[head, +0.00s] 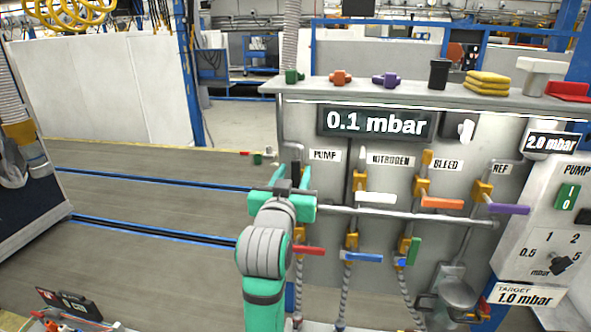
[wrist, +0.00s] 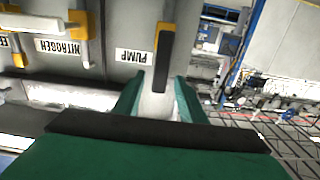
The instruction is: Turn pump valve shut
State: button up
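The pump valve shows in the wrist view as a black handle (wrist: 162,66) on a yellow body (wrist: 165,32), beside the PUMP label (wrist: 131,56). The label also shows in the head view (head: 325,155). My gripper (head: 294,178) is in front of the panel, just below and left of that label, and hides most of the pump valve there. In the wrist view, my green fingers (wrist: 158,88) are spread, with the free end of the black handle between their tips. A gap shows on both sides of the handle, and I cannot see contact.
A nitrogen valve with a white handle (head: 375,197) sits right of my gripper, then an orange bleed handle (head: 441,203) and a purple one (head: 508,209). A horizontal pipe (head: 385,214) runs beside my gripper. Red (head: 308,251) and blue (head: 361,257) handles are below. The display (head: 375,123) reads 0.1 mbar.

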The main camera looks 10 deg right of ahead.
jog(key=shift+x, duration=1.4)
grip_shut()
